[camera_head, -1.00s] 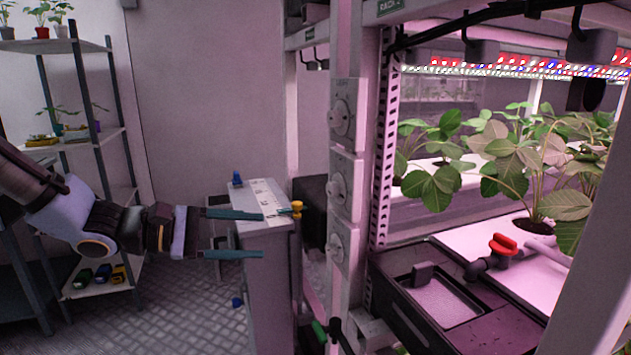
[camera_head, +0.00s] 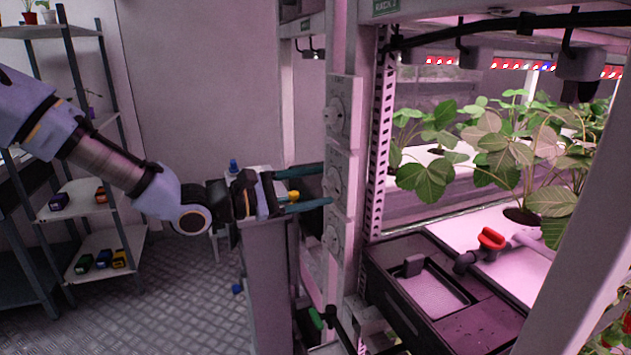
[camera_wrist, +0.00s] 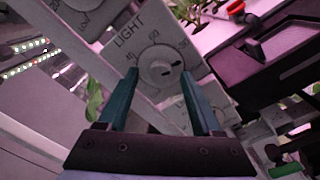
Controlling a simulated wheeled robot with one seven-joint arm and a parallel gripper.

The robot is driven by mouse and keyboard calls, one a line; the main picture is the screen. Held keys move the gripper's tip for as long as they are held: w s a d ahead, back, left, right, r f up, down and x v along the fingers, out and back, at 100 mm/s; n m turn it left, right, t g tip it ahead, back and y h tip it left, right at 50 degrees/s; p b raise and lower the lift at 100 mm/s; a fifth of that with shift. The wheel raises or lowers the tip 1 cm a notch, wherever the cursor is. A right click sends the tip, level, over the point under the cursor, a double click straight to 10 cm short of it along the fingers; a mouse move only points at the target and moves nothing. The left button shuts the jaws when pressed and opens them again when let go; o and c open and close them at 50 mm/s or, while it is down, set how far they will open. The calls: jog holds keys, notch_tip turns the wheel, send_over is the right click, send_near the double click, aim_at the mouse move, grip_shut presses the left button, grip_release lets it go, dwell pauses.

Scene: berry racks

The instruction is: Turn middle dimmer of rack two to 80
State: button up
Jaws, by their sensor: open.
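Three dimmers sit one above another on the post of rack two: the top dimmer (camera_head: 335,116), the middle dimmer (camera_head: 334,183) and the bottom dimmer (camera_head: 331,240). My gripper (camera_head: 328,187) is open, its two teal fingers reaching right, with the tips at the middle dimmer. In the wrist view a round knob (camera_wrist: 160,67) on a plate marked LIGHT shows between the fingertips of my gripper (camera_wrist: 160,72). I cannot tell if the fingers touch the knob. Its setting is too small to read surely. Another dial is partly hidden behind the right finger.
A small grey cabinet (camera_head: 270,235) stands just left of the post, below my gripper. Right of the post are a dark tank (camera_head: 440,300), a red valve handle (camera_head: 491,238) and leafy plants. Shelves (camera_head: 110,240) stand at the left; the floor between is open.

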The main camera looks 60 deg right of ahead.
jog(key=shift+s+d, duration=0.15)
grip_shut()
dwell(0.5)
